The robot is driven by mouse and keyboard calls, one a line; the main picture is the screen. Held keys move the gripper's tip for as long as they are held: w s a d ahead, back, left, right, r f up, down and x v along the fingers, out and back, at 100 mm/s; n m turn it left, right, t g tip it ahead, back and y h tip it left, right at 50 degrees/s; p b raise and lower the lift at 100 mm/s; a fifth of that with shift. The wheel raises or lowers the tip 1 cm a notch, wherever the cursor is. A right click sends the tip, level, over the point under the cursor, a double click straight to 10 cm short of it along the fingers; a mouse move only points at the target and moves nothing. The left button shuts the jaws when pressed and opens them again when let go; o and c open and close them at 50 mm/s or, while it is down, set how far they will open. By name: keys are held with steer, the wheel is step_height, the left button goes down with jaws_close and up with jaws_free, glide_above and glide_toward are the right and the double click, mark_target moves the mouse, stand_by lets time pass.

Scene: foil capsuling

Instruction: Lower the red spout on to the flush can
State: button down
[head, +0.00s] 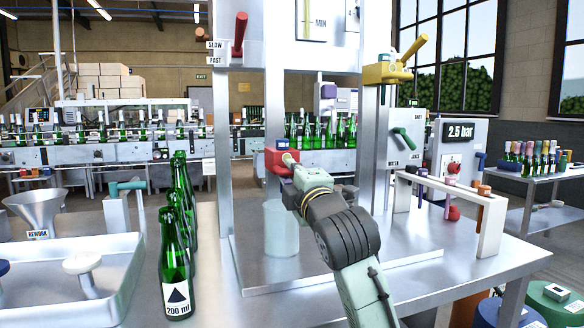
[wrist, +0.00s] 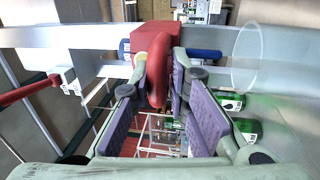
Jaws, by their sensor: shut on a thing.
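The red spout (head: 278,163) is a red block on the front of the tall metal machine, above the flush can. In the wrist view its curved red grip (wrist: 157,72) lies between my fingertips. My gripper (head: 289,160) is shut on the spout from the front right; it also shows in the wrist view (wrist: 160,80) with purple pads either side. The flush can (head: 282,230) is a clear, pale cylinder standing on the machine's base plate, a clear gap below the spout. It appears at the right in the wrist view (wrist: 246,62). My gripper hides part of the spout.
Green bottles (head: 176,255) stand in a row at the left, near a metal tray (head: 122,245) and a funnel (head: 35,205). A white rack (head: 492,228) with coloured handles stands at the right. A machine column (head: 374,130) rises right of my gripper.

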steer(key=shift+f, duration=0.35)
steer(key=c, duration=1.6)
jaws_free()
steer(key=shift+s, duration=0.1)
steer(key=shift+r, duration=0.1)
steer(key=v, duration=1.2)
